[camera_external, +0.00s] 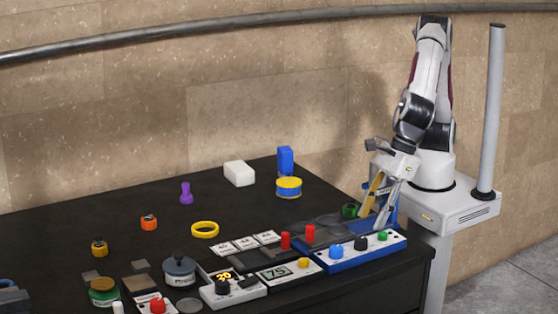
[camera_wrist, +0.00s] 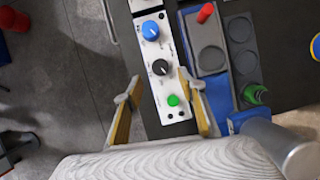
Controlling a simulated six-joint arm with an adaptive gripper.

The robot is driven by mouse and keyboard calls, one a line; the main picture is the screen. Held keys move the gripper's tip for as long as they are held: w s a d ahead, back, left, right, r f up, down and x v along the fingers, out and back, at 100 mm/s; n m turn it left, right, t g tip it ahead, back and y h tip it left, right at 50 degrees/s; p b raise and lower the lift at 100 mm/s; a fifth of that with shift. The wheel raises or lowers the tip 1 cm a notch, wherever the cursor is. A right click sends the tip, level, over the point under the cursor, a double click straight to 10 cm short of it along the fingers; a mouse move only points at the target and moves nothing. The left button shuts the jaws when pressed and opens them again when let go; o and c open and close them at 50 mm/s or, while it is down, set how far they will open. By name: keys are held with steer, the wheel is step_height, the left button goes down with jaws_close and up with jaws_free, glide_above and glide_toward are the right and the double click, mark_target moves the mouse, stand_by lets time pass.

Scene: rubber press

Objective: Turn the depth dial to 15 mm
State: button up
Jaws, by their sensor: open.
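A white control panel (camera_external: 361,251) on a blue base lies at the table's right front. It carries a blue knob (camera_external: 336,251), a black knob (camera_external: 361,243) and a green knob (camera_external: 382,236). In the wrist view the blue knob (camera_wrist: 151,30), black knob (camera_wrist: 161,67) and green knob (camera_wrist: 173,100) sit in a row. Their markings are too small to read, so I cannot tell which is the depth dial. My gripper (camera_external: 373,219) is open and empty over the panel's green-knob end. In the wrist view its fingers (camera_wrist: 160,82) spread either side of the panel.
A grey tray with round recesses (camera_wrist: 208,58) lies beside the panel, with a red peg (camera_wrist: 206,12) and a green cylinder (camera_wrist: 255,94). The table's middle has free room.

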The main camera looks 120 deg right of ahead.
mark_target(362, 239)
steer(key=shift+x, duration=3.05)
steer(key=c, duration=1.1)
